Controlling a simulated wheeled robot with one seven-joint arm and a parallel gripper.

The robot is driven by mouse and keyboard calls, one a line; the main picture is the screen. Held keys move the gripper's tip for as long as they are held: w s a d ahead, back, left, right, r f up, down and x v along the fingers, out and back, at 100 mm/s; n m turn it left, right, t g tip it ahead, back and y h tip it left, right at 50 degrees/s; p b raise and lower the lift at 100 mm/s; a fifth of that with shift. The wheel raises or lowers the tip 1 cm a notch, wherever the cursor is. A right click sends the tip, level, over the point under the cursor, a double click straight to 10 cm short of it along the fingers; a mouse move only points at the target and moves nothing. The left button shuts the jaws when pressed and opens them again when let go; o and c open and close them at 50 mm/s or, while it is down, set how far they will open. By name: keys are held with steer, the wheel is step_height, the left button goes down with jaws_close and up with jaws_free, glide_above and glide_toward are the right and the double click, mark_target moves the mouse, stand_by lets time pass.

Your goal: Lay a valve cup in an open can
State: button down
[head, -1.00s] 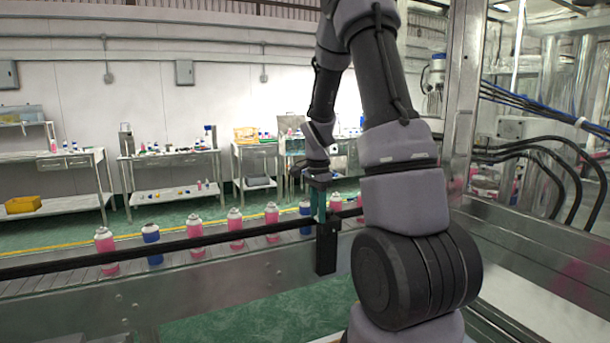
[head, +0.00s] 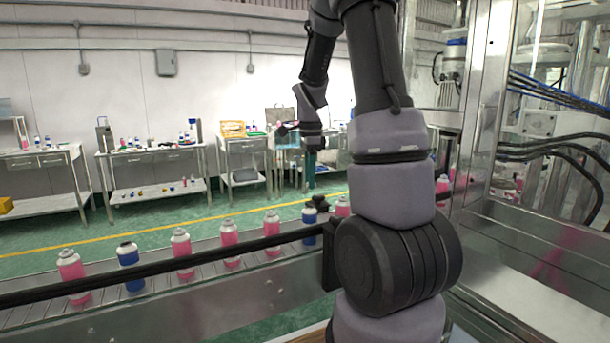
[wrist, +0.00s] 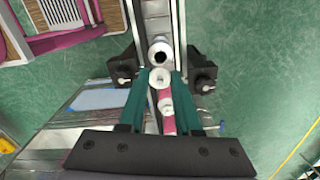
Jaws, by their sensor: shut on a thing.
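My gripper (wrist: 160,76) has teal fingers shut on a small pale round valve cup (wrist: 160,79), seen from above in the wrist view. Just above the cup in that view is an open can (wrist: 161,46) with a pale rim and a dark round mouth. Cup and mouth look close together; I cannot tell the height between them. In the head view my gripper (head: 312,166) hangs above the conveyor, fingers pointing down; the cup is too small to make out there.
Black clamp-like blocks (wrist: 122,78) (wrist: 202,76) flank the can. A capped pink can (wrist: 167,123) shows between my fingers. Several pink and blue cans, including a blue can (head: 130,264), line the conveyor (head: 160,303). A black rail (head: 190,260) runs along its near side.

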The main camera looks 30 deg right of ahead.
mark_target(308, 209)
steer(key=shift+f, duration=2.85)
steer(key=shift+a, duration=0.2)
jaws_free()
steer(key=shift+w+r, duration=0.1)
steer(key=shift+r, duration=0.05)
steer(key=shift+r, duration=3.4)
